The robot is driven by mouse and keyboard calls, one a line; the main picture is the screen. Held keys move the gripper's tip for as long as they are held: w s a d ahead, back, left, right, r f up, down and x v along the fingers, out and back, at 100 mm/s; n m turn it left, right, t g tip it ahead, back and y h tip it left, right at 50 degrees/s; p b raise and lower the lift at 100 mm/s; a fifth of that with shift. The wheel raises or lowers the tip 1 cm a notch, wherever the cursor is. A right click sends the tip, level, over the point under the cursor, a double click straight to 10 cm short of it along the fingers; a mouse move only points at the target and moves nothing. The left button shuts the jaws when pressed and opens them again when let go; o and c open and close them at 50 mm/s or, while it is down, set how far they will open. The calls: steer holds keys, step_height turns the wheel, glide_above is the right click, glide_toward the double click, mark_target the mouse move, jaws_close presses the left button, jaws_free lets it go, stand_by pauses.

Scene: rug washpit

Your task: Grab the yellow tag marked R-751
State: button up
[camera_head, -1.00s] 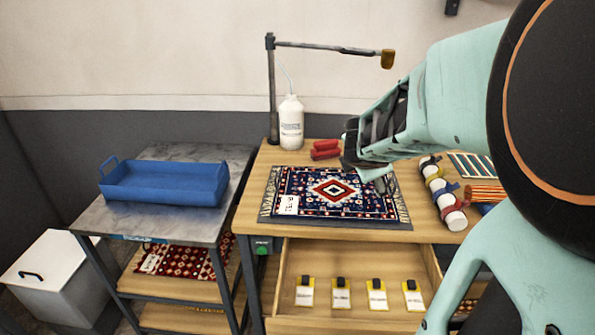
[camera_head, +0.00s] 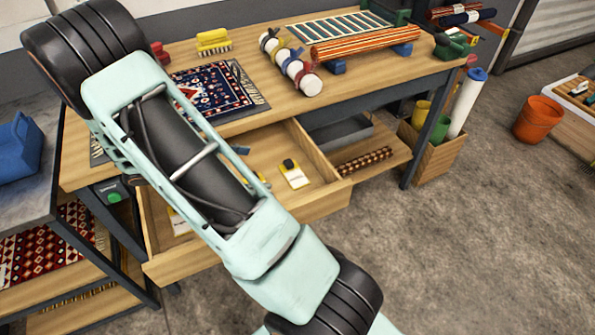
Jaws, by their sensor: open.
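The open drawer (camera_head: 325,203) under the bench holds yellow-edged tags with white labels and dark clips. One tag (camera_head: 295,176) shows whole towards the drawer's right side. Another tag (camera_head: 179,222) is partly covered by my arm at the left. A small yellow bit at my arm's right edge may be a further tag. No marking is readable, so I cannot tell which tag is R-751. My arm crosses the drawer and hides its middle. My gripper is not visible in this view.
A patterned rug (camera_head: 215,92) and rolled samples (camera_head: 290,62) lie on the bench top (camera_head: 330,88). An orange bucket (camera_head: 537,119) is at right. Floor in front is clear.

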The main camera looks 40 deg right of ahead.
mark_target(301, 172)
steer(key=shift+s+d+f, duration=0.2)
steer(key=shift+s+f, duration=0.05)
steer(key=shift+f, duration=0.15)
steer(key=x, duration=0.5)
steer(key=b+x, duration=0.1)
steer(key=x, duration=0.4)
steer(key=shift+s+d+r, duration=0.15)
steer(key=shift+s+r, duration=0.05)
steer(key=c, duration=1.8)
steer(key=shift+c, duration=0.9)
steer(key=shift+s+f, duration=0.1)
steer(key=shift+f, duration=0.05)
steer(key=c, duration=0.3)
